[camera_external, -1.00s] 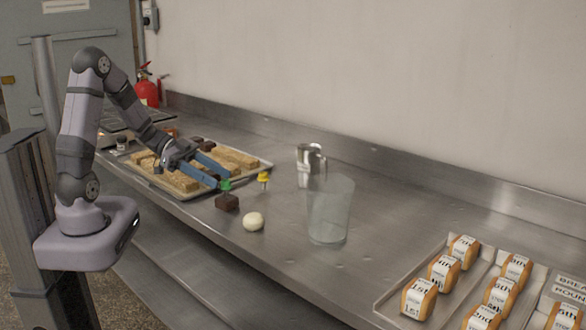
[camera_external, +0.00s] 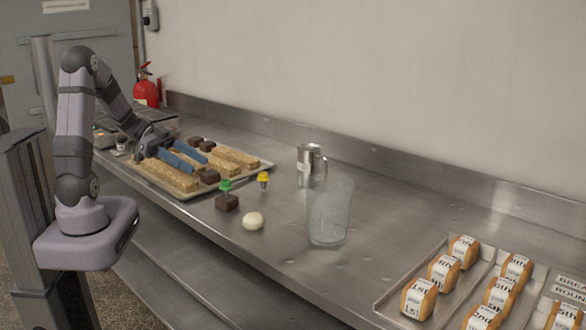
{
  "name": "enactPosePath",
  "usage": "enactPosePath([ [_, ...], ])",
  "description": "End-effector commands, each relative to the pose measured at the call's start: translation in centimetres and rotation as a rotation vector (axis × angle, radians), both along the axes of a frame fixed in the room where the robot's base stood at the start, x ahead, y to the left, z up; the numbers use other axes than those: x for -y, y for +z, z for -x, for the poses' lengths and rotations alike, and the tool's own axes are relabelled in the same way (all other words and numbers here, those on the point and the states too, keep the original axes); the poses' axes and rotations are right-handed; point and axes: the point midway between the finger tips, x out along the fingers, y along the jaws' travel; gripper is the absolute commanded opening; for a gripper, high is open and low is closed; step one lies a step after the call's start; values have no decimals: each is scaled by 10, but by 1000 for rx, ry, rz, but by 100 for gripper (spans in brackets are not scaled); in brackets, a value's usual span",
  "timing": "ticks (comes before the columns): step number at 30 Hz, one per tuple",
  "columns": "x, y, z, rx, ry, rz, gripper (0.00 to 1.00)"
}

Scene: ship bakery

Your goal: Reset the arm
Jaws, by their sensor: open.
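My gripper (camera_external: 187,158), with blue fingers, is open and empty. It hangs above the baking tray (camera_external: 262,166) at the left part of the steel counter, and the fingers point right. The tray holds several long golden bars (camera_external: 233,157) and several small dark brown pieces (camera_external: 209,177). I cannot tell whether the fingers touch anything on the tray.
A dark cube (camera_external: 227,203) with a green-topped piece (camera_external: 225,186), a yellow-topped piece (camera_external: 263,179), a white ball (camera_external: 253,221), a clear container (camera_external: 329,212) and a metal jug (camera_external: 310,160) stand on the counter (camera_external: 400,220). Labelled loaves (camera_external: 418,298) sit front right.

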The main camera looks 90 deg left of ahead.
Motion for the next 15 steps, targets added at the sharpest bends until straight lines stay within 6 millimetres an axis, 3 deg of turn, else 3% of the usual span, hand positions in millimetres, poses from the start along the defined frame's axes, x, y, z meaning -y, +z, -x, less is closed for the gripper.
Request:
enactPosePath([
  [5,-1,1,-5,4,2,-20,46],
  [8,-5,5,-20,15,11,-87,46],
  [15,-20,25,-96,48,69,-457,46],
])
